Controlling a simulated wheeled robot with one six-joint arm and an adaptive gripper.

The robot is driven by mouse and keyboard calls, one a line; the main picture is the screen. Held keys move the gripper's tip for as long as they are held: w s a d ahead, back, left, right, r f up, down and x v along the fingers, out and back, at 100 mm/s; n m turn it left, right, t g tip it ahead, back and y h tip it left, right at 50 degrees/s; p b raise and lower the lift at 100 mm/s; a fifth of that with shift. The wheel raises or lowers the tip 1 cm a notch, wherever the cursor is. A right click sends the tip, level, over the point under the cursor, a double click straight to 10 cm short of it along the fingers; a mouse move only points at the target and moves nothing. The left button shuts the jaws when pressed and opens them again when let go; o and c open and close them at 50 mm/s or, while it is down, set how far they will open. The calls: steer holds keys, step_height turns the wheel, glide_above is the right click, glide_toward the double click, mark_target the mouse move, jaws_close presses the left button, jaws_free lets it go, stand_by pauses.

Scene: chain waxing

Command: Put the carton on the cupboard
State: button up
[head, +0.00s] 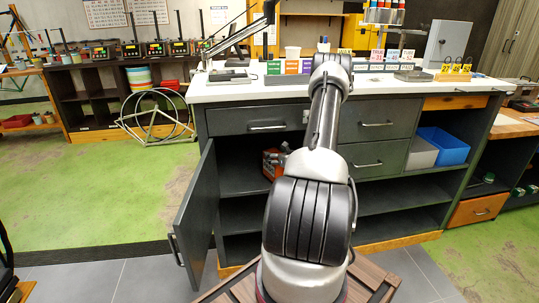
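A red-orange box, which looks like the carton (268,168), shows inside the open cupboard (232,121), at the upper shelf. My arm hides its right side. My arm rises up the middle of the head view and bends down toward the cupboard opening. A small grey part of my gripper (284,154) shows at the box's upper right. The fingers are mostly hidden behind my arm, and I cannot tell whether they touch or hold the box. The cupboard's dark door (196,215) stands open, swung out to the left. Its white top (228,93) carries several things.
On the worktop are coloured boxes (291,67), a scale (229,76), a lamp arm and yellow number cards (456,69). A blue bin (443,146) sits on the right shelf. A wire wheel stand (157,116) is at the left. Green floor is clear at the left.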

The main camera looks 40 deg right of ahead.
steer(key=shift+w+d, duration=0.1)
steer(key=shift+w, duration=0.7)
steer(key=x, duration=0.3)
steer(key=shift+w+d+f, duration=0.1)
steer(key=shift+w+f, duration=0.2)
steer(key=shift+w, duration=0.05)
steer(key=o, duration=1.8)
steer(key=shift+f, duration=0.1)
steer(key=v, duration=1.2)
